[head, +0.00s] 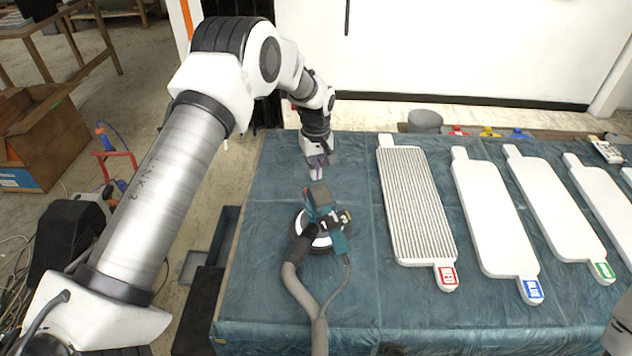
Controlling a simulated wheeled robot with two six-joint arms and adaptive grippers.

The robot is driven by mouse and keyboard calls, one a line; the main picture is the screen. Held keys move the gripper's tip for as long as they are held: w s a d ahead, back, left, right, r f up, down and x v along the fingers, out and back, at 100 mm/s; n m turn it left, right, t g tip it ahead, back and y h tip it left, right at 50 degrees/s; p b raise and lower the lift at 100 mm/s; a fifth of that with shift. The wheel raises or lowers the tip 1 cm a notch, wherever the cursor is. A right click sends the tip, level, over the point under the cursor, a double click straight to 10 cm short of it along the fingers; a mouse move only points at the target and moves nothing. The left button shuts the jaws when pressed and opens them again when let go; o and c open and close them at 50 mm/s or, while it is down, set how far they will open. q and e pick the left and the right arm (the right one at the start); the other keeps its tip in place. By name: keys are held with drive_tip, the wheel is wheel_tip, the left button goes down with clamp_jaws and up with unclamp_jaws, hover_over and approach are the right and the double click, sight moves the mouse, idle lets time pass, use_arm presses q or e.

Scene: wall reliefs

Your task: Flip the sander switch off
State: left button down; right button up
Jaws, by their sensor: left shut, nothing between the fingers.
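The sander (323,222) is a teal and black tool with a round white and black pad. It rests on the teal-covered table (270,280), left of the white panels. A grey hose (300,290) and a thin cord run from it towards the front edge. My left gripper (316,174) is shut and empty, pointing down just behind the sander's top end; I cannot tell whether it touches it. The switch is too small to make out. My right gripper is not in view; a piece of arm may show at the lower right edge.
White panels lie in a row to the right: a ribbed one (415,205) with a red tag, then smooth ones with a blue tag (495,220) and a green tag (560,210). A grey round object (425,121) and coloured items stand along the back edge.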

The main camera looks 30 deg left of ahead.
use_arm(q)
wheel_tip(320, 180, up, 7)
drive_tip(key=shift+f, duration=0.2)
drive_tip(key=shift+r, duration=0.1)
